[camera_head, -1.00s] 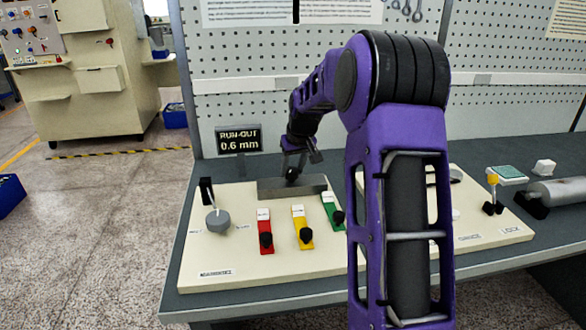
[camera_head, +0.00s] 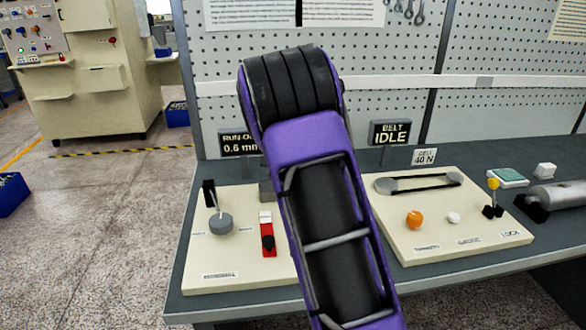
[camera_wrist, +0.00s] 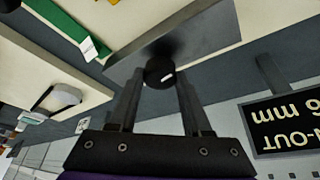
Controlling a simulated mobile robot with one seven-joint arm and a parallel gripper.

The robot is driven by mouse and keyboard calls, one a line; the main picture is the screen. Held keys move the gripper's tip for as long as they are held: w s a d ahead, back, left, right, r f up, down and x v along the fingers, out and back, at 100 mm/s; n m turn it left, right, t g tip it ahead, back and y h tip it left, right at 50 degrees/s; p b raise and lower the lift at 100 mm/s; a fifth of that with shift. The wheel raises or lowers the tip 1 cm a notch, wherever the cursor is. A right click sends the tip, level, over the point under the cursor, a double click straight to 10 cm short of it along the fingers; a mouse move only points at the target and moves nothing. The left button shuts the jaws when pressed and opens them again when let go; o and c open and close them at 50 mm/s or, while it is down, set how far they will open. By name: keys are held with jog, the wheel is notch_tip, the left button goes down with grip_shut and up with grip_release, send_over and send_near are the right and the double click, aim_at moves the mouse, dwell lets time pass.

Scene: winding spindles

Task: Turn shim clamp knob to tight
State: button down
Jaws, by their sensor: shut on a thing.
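A round black knob (camera_wrist: 156,72) with a short white mark stands on the side of a grey metal block (camera_wrist: 205,38) in the wrist view. I take it to be the shim clamp knob. No label for it is readable. My gripper (camera_wrist: 160,79) is shut on the knob, one finger on each side. In the head view, my arm hides the knob, the gripper and most of the block, of which only the left end (camera_head: 265,192) shows.
A run-out display (camera_head: 235,143) stands behind. The right panel (camera_head: 455,240) has an orange knob (camera_head: 414,219) and a yellow-topped lever (camera_head: 493,183).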

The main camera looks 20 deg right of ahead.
jog(key=shift+w+a+m+g+p, duration=0.1)
jog(key=shift+m+g+p, duration=0.25)
jog(key=shift+m, duration=0.75)
jog(key=shift+h, duration=0.3)
jog(key=shift+c, duration=1.7)
grip_release()
jog(key=p+v, duration=0.1)
jog(key=v, duration=1.6)
jog(key=shift+r+p, duration=0.25)
jog(key=shift+p, duration=0.15)
